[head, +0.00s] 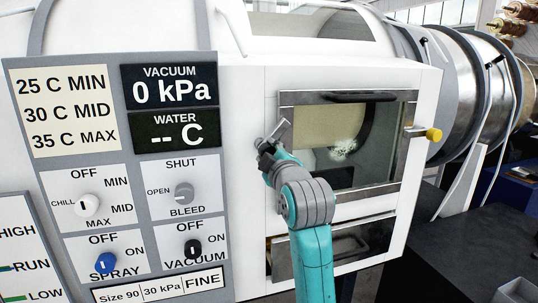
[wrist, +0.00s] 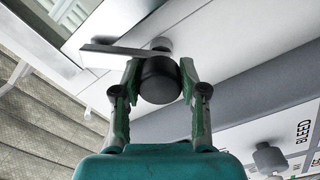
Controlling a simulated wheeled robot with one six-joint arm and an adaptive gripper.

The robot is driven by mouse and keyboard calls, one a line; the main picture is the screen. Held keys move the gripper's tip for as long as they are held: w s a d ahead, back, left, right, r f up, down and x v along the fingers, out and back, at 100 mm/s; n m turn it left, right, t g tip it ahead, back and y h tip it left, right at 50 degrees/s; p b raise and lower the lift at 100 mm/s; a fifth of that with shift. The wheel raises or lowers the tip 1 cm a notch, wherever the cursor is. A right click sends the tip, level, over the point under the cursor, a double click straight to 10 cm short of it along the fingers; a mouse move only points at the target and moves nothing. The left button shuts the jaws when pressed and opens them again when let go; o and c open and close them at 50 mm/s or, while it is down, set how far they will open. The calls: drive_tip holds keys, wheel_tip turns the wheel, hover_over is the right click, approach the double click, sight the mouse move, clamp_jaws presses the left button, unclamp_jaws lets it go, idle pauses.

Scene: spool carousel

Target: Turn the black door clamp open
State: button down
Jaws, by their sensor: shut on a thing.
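The black door clamp (wrist: 159,82) is a round black knob on a metal stem with a flat metal bar (wrist: 112,49). In the wrist view the knob sits between the two fingers of my gripper (wrist: 160,76), which is shut on it. The bar points left, towards the window side. In the head view my gripper (head: 266,150) is at the left edge of the chamber door (head: 286,180), where a tilted metal bar (head: 279,130) shows above it. The knob itself is hidden there by the gripper. The door looks closed, with a dark handle (head: 360,97) along its top.
A clamp with a yellow knob (head: 433,134) is at the door's right edge. A control panel (head: 125,180) with several dials stands to the left; its bleed dial (wrist: 268,155) is near my gripper. A drawer-like lower panel (head: 345,244) is below the door.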

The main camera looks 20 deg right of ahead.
drive_tip(key=n, duration=0.4)
drive_tip(key=shift+n, duration=2.2)
drive_tip(key=c, duration=0.6)
unclamp_jaws()
drive_tip(key=s, duration=1.2)
drive_tip(key=shift+f, duration=0.1)
